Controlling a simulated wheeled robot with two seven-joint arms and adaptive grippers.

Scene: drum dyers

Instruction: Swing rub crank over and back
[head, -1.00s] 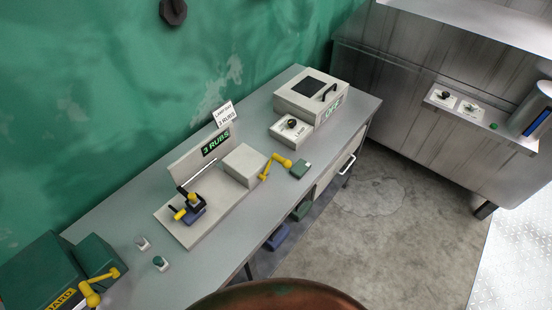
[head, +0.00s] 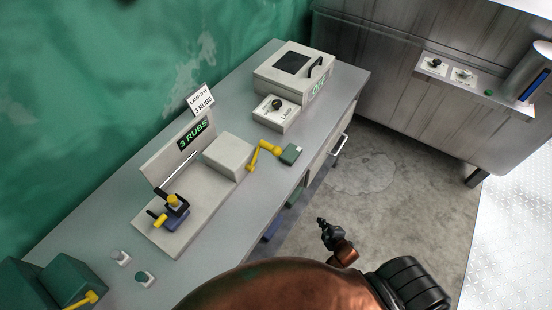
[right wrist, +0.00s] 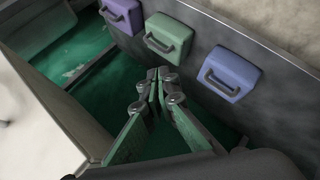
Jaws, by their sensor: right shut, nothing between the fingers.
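The rub machine (head: 148,227) stands on the bench at left centre of the head view, with a lit "3 RUBS" display (head: 193,134). My right gripper (head: 321,221) is shut and empty, over the floor in front of the bench and apart from the crank. In the right wrist view its fingertips (right wrist: 158,74) meet. My left gripper is not in view.
A lamp box (head: 295,71) with a switch box (head: 276,112) stands farther back on the bench. Purple (right wrist: 123,14), green (right wrist: 166,36) and blue (right wrist: 231,73) handled boxes show in the right wrist view. Another yellow crank (head: 83,299) is at the bottom left. Floor is clear right of the bench.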

